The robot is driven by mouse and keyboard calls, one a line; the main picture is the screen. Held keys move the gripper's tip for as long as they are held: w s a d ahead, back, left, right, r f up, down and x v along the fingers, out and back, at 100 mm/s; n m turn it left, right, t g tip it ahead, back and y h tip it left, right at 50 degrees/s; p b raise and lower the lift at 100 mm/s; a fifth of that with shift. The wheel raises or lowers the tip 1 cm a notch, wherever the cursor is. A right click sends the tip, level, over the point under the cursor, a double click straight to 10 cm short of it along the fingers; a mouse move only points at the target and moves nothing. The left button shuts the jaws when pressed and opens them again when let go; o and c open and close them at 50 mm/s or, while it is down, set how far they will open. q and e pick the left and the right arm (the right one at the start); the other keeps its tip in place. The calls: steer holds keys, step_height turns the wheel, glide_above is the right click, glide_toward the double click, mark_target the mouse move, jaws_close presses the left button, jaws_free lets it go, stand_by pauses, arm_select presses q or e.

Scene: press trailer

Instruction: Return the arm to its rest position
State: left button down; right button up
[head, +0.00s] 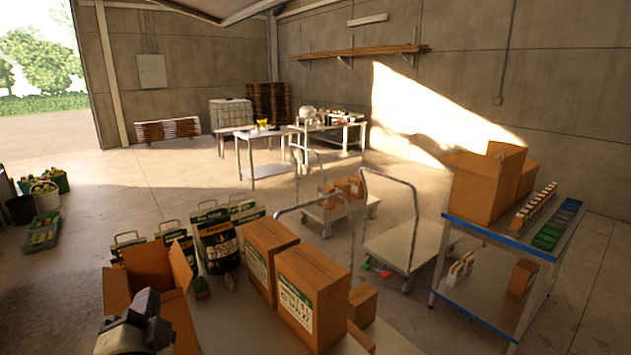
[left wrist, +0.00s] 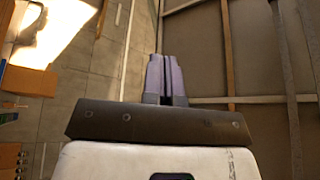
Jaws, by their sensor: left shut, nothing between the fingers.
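My left gripper (head: 143,312) shows at the lower left of the head view, in front of the open cardboard box (head: 180,312). In the left wrist view the fingers of my left gripper (left wrist: 166,75) are together with nothing between them. Beyond them are the wall and the roof beams. My right gripper does not show in either view.
Closed cartons (head: 312,300) and black printed containers (head: 217,245) stand close by on the near surface. Platform trolleys (head: 405,248) stand beyond. A blue-edged steel shelf (head: 500,240) with cartons is at the right. Worktables (head: 265,170) are far back. Open floor (head: 150,190) lies left of centre.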

arm_select(q)
steer(key=s+d+f+n+g+h, duration=0.25)
steer(key=s+f+g, duration=0.35)
steer(key=f, duration=0.5)
steer(key=s+d+f+n+g+h, duration=0.25)
steer(key=s+f, duration=0.45)
steer(key=f, duration=0.4)
steer(key=s+f+n+g+h, duration=0.15)
steer(key=s+f+g, duration=0.65)
steer(key=s+f, duration=1.25)
steer(key=w+d+r+p+v, duration=0.1)
steer(key=w+p+v, duration=0.2)
steer(key=p+v, duration=1.3)
steer(key=shift+d+r+n, duration=0.25)
steer(key=shift+r+n, duration=0.1)
steer(key=shift+r, duration=0.45)
steer(key=shift+y, duration=0.25)
